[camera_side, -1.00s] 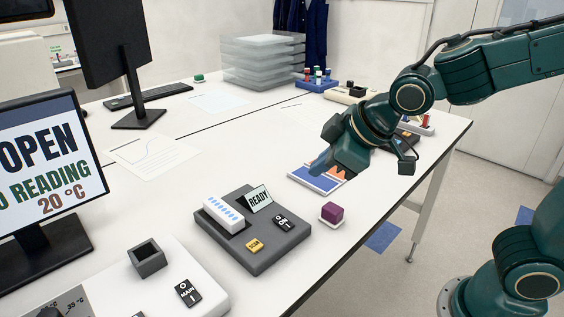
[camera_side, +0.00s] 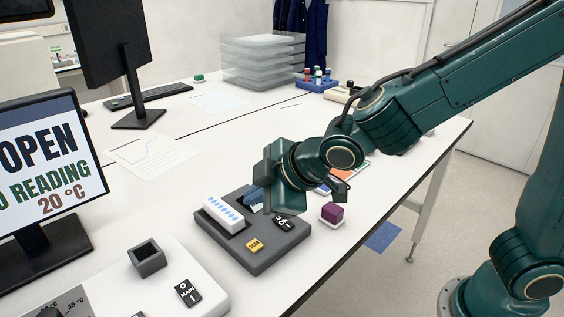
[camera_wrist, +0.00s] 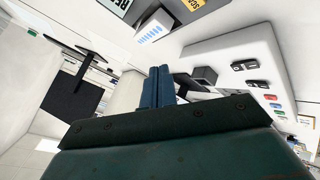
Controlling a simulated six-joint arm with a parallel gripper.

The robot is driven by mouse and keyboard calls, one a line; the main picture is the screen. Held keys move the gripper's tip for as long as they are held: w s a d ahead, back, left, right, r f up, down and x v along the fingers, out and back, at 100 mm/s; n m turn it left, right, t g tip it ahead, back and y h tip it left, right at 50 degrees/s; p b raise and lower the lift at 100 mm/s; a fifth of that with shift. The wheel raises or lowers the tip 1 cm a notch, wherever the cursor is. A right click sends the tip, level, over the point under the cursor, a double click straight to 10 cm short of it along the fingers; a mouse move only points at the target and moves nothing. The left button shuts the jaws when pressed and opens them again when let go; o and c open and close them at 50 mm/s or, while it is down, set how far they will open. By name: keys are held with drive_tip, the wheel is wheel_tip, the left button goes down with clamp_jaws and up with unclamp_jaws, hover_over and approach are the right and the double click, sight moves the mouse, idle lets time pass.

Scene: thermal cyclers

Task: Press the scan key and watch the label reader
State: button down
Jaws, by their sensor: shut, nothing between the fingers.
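The label reader is a dark grey box (camera_side: 262,262) on the white bench in the side view. Its yellow scan key (camera_side: 255,245) is at the front, in clear view; part of the key shows at the wrist view's top edge (camera_wrist: 196,4). A white block with blue marks (camera_side: 223,214) sits in the reader's left side. The small screen, partly hidden by my gripper in the side view, is cut off at the wrist view's top edge (camera_wrist: 118,5). My gripper (camera_wrist: 159,70) is shut and empty, its blue fingers together. It hangs over the reader's back, apart from the key.
A black on/off switch (camera_side: 284,223) is on the reader, partly under my gripper. A purple block (camera_side: 332,213) stands right of it. A white unit with a MAIN switch (camera_side: 188,293) and a grey open box (camera_side: 147,258) are at front left. A monitor (camera_side: 42,150) reads OPEN.

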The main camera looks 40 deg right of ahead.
sight(259, 247)
drive_tip(key=shift+f, duration=0.15)
drive_tip(key=shift+f, duration=4.3)
drive_tip(key=shift+f, duration=0.8)
drive_tip(key=shift+r, duration=0.85)
idle(0.3)
drive_tip(key=shift+r, duration=2.5)
